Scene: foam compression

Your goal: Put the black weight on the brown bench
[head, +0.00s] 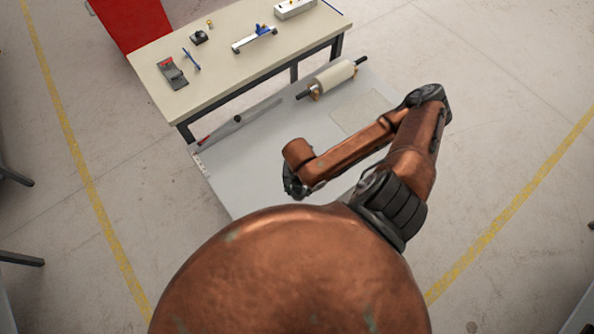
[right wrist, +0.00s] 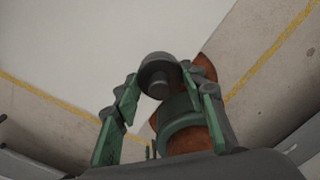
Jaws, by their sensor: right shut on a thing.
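The black weight (right wrist: 158,72) shows in the right wrist view as a dark, round, stepped piece between the fingertips of my right gripper (right wrist: 160,80). The gripper is shut on it. In the head view my right gripper (head: 295,185) hangs over the near part of the grey table; the weight cannot be made out there, hidden by the wrist and fingers. The bench (head: 225,75), with a beige-brown top and dark legs, stands at the back left, beyond the grey table and away from the gripper. My left gripper is out of view.
The grey table (head: 250,150) carries a roller (head: 333,78), a thin square sheet (head: 362,111) and a long flat bar (head: 238,119). On the bench are a grey tool (head: 172,73), a small black block (head: 199,37), a blue-and-silver device (head: 255,38) and a white box (head: 294,8).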

